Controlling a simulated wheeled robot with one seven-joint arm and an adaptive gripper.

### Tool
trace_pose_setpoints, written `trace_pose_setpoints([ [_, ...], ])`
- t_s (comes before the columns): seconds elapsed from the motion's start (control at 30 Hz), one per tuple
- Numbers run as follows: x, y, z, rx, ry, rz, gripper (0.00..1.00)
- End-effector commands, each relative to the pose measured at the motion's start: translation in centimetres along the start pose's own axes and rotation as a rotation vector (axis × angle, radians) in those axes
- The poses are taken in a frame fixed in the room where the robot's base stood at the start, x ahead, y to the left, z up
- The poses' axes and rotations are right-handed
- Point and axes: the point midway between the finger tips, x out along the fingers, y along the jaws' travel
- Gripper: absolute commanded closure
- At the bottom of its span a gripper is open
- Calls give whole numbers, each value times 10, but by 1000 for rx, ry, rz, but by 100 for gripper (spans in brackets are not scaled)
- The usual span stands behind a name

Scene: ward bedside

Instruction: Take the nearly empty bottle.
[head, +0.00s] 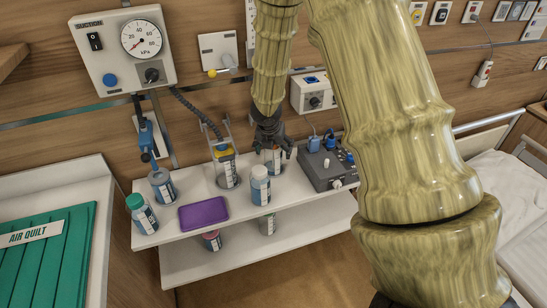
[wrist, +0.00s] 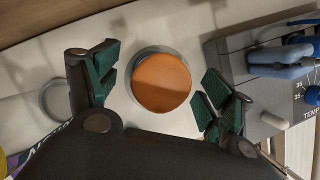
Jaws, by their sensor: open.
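My gripper (head: 275,149) is open above the upper shelf, at a bottle (head: 274,161) with a white label. In the wrist view, the round orange top (wrist: 161,83) with a grey rim lies between the two green-padded fingers of my gripper (wrist: 156,88), with a gap on each side. Other bottles on the shelf are a white-capped one (head: 260,186), a teal-capped one (head: 141,213) and a grey-topped one with blue contents (head: 162,187). My gripper partly hides the bottle at it, and its fill level cannot be told.
A yellow-topped jar (head: 225,168) stands left of my gripper. A grey control box (head: 328,168) with knobs stands close on the right. A purple pad (head: 203,213) lies at the shelf front (head: 235,224). Two containers (head: 212,240) (head: 268,224) stand on the lower shelf.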

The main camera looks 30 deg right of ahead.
Motion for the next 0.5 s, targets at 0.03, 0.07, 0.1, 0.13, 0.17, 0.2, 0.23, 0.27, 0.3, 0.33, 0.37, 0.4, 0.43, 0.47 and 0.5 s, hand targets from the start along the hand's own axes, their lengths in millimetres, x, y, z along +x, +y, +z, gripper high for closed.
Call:
trace_pose_setpoints([
  [0.03,7,1,0,0,0,-1,19],
  [0.07,11,1,0,0,0,-1,19],
  [0.1,16,1,0,2,1,-2,19],
  [0.13,20,1,0,1,1,-1,19],
  [0.17,24,1,0,1,1,-1,19],
  [0.2,28,1,0,3,1,-2,19],
  [0.23,31,1,0,2,1,-1,19],
  [0.27,33,1,0,1,0,-1,19],
  [0.3,35,1,1,2,0,-1,19],
  [0.33,36,1,1,3,0,-1,19],
  [0.37,36,1,1,3,0,0,19],
  [0.4,37,2,1,3,-1,0,19],
  [0.43,37,2,1,3,-1,0,19],
  [0.47,37,2,1,3,-1,0,19],
  [0.5,37,2,1,3,-1,0,19],
])
